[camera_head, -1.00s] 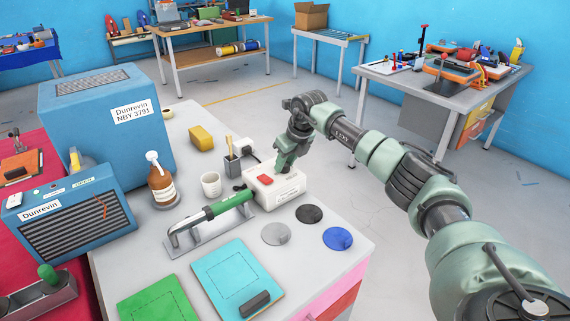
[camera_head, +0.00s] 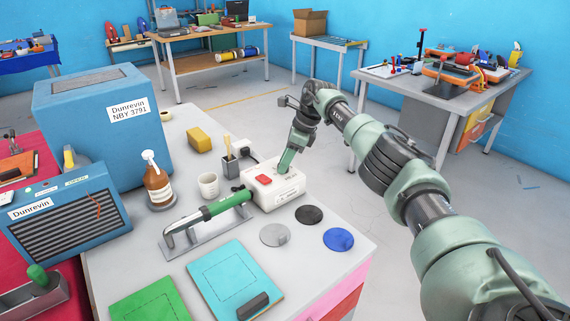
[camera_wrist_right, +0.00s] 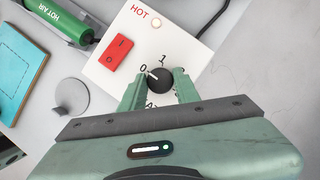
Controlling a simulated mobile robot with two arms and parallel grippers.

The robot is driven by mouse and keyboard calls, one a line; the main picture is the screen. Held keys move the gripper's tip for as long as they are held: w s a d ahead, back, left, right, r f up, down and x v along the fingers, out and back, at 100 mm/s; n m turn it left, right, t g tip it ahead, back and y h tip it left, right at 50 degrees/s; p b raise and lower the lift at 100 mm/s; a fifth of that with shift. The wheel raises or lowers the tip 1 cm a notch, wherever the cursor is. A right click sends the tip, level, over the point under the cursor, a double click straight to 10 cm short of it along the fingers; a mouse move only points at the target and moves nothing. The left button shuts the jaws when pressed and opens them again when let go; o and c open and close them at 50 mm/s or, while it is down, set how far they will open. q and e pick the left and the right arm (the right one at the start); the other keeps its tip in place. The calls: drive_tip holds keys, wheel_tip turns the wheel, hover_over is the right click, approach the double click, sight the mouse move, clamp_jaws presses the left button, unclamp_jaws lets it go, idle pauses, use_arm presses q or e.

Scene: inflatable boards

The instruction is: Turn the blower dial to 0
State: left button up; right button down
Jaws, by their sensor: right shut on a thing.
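My right gripper (camera_head: 283,172) reaches down onto the box. In the wrist view its two green fingers (camera_wrist_right: 161,88) are shut on the dial, one on each side. The green hot-air blower (camera_head: 215,208) lies on a metal stand left of the box. My left gripper is out of view.
Grey, black and blue discs (camera_head: 309,215) lie in front of the box. A cyan board (camera_head: 213,268) and a green board lie nearer. A white mug (camera_head: 208,187), a pen holder and a brown bottle (camera_head: 158,186) stand behind the blower.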

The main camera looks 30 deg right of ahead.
idle(0.3)
drive_tip(key=c, duration=1.1)
unclamp_jaws()
drive_tip(key=shift+o, duration=0.2)
drive_tip(key=v, duration=0.8)
drive_tip(key=shift+b, duration=0.35)
drive_tip(key=shift+f, duration=0.15)
